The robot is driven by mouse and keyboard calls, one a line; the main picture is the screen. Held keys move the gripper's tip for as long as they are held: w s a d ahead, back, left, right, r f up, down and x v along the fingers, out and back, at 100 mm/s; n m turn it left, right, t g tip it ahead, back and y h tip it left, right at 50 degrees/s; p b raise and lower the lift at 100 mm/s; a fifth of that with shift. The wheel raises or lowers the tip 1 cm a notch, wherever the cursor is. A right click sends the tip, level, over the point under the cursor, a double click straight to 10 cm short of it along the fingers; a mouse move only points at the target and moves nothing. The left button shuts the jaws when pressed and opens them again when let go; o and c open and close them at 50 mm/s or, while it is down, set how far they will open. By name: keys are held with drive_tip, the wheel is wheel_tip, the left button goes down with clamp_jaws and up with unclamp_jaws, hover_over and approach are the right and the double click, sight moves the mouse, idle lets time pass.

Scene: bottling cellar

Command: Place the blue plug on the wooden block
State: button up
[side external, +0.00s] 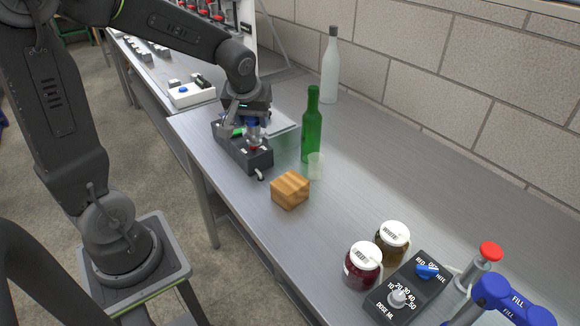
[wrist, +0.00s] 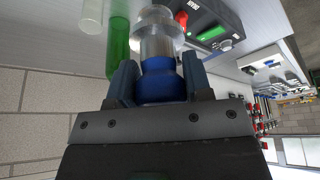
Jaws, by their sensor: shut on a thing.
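The wooden block (side external: 290,190) sits on the metal bench in the side view, to the right of and nearer than my gripper. It does not show in the wrist view. My gripper (side external: 252,126) points down over a black box (side external: 233,152). It is shut on the blue plug (wrist: 160,82), which sits between the two fingers (wrist: 158,78) in the wrist view. A shiny grey-clear part extends from the plug beyond the fingertips. I cannot tell whether the plug's lower end touches the black box.
A green bottle (side external: 311,130) and a small clear glass (side external: 315,166) stand behind the block. A pale bottle (side external: 330,70) is farther back. Two jars (side external: 361,270) (side external: 392,246) and a dosing box (side external: 402,292) lie toward the front right. Bench around the block is clear.

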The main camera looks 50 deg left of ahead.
drive_tip(key=shift+w+d+f, duration=0.85)
drive_tip(key=shift+d+f, duration=0.4)
drive_tip(key=shift+f, duration=0.3)
drive_tip(key=shift+w+d+f, duration=0.85)
drive_tip(key=shift+d+f, duration=0.4)
drive_tip(key=shift+f, duration=0.35)
drive_tip(key=shift+w+d+f, duration=0.85)
drive_tip(key=shift+d+f, duration=0.4)
drive_tip(key=shift+f, duration=0.3)
drive_tip(key=shift+f, duration=0.15)
drive_tip(key=o, duration=1)
